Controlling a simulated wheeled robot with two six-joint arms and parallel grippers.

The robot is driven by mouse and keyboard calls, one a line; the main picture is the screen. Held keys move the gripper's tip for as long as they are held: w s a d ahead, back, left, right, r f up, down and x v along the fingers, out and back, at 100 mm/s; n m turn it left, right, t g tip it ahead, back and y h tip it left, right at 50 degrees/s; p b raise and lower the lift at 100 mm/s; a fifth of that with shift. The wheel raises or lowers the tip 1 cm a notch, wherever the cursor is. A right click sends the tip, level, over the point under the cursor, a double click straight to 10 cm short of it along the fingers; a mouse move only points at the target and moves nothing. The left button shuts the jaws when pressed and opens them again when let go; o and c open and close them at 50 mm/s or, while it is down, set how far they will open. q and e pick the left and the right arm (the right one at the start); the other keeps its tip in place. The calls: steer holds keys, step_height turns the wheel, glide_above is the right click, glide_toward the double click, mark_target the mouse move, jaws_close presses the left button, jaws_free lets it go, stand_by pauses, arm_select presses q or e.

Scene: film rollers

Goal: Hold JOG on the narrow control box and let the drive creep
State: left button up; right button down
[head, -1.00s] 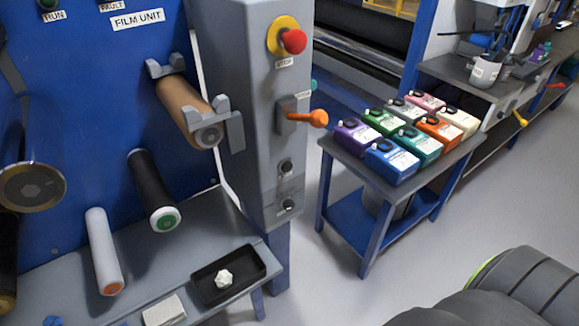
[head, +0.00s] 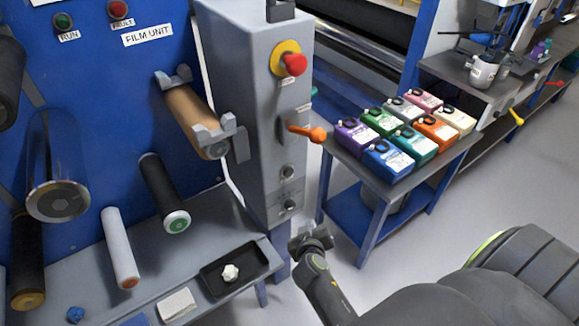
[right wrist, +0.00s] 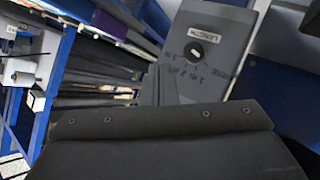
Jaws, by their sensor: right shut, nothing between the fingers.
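The narrow control box (head: 245,110) is a tall grey column right of the blue film unit panel. It carries a red stop button (head: 295,64) on a yellow ring, an orange lever (head: 306,133), and two small dark controls (head: 287,172) lower on its front. A green button shows partly at its right edge. I cannot read a JOG label. My right gripper (head: 309,238) is shut and empty, low in front of the box and apart from it. In the right wrist view its fingers (right wrist: 158,86) point toward a grey panel (right wrist: 235,45) with a black-and-white knob (right wrist: 195,52). My left gripper is out of view.
Film rollers stick out of the blue panel (head: 120,80), with a brown roller (head: 194,120) close to the box. A shelf below holds a black tray (head: 213,282). At right stands a table (head: 370,200) with several coloured jugs. The floor between is open.

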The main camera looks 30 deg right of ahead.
step_height(320, 180, up, 9)
steer(key=w+d+m+t+h, duration=0.1)
steer(key=h, duration=0.1)
steer(key=shift+d+p, duration=0.2)
steer(key=shift+p, duration=0.15)
steer(key=b, duration=0.2)
glide_toward(293, 172)
steer(key=shift+s+d+f+x, duration=0.1)
steer(key=shift+s+d+x, duration=0.05)
steer(key=shift+x, duration=0.75)
steer(key=shift+s+d+f+x, duration=0.1)
steer(key=shift+s+x, duration=0.05)
steer(key=shift+x, duration=0.75)
steer(key=shift+s+d+f+x, duration=0.1)
steer(key=shift+s+d+x, duration=0.05)
steer(key=shift+x, duration=0.75)
steer(key=shift+w, duration=0.1)
steer(key=shift+w+b, duration=0.3)
steer(key=shift+w+a+r, duration=0.1)
steer(key=shift+w, duration=0.35)
stand_by(1.3)
